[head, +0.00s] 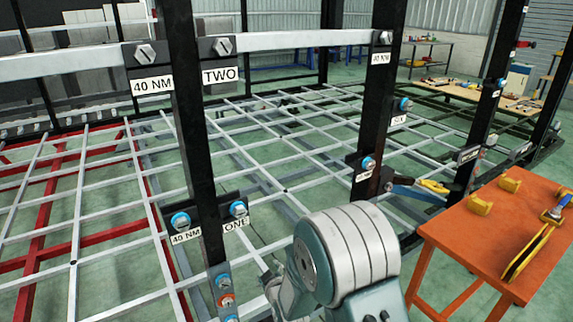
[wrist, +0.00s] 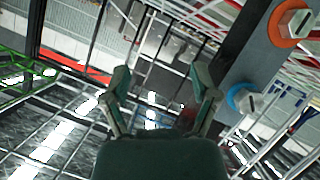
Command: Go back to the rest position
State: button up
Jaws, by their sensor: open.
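My gripper (wrist: 160,84) is open in the wrist view, its two fingers apart with nothing between them. A dark post stands close on the right of that view, with an orange-ringed bolt (wrist: 292,22) and a blue-ringed bolt (wrist: 244,99), both apart from the fingers. In the head view my arm's large grey joint fills the lower middle and hides most of what lies beyond it. My gripper cannot be made out clearly there. The near black post (head: 190,130) stands left of the arm and carries blue-ringed bolts (head: 181,220) beside labels "40 NM" and "ONE".
Black posts and pale bars of the chassis frame (head: 270,135) surround the arm. An orange table (head: 480,245) at right holds yellow blocks (head: 480,205) and a yellow-black tool (head: 528,252). A blue-yellow tool (head: 418,190) shows by the frame. A wooden bench (head: 470,92) stands behind.

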jog(key=s+d+r+m+g+h, duration=0.1)
jog(key=s+d+r+m, duration=0.1)
jog(key=s+d+r, duration=0.3)
jog(key=s+d+r+m+g+h, duration=0.1)
jog(key=d+r, duration=0.2)
jog(key=r, duration=0.3)
jog(key=s+d+r+m+g+h, duration=0.1)
jog(key=s+d+r+m, duration=0.1)
jog(key=s+d+r, duration=0.3)
jog(key=s+d+r+m+g, duration=0.2)
jog(key=s+d+r, duration=0.1)
jog(key=s, duration=0.6)
jog(key=s+d+r+m+g+h, duration=0.1)
jog(key=s+d+r+m+g, duration=0.1)
jog(key=s, duration=0.8)
notch_tip(320, 180, up, 2)
jog(key=shift+s+d+r+m+h, duration=0.25)
jog(key=shift+d+m, duration=0.35)
jog(key=shift+d, duration=0.65)
jog(key=shift+f, duration=0.1)
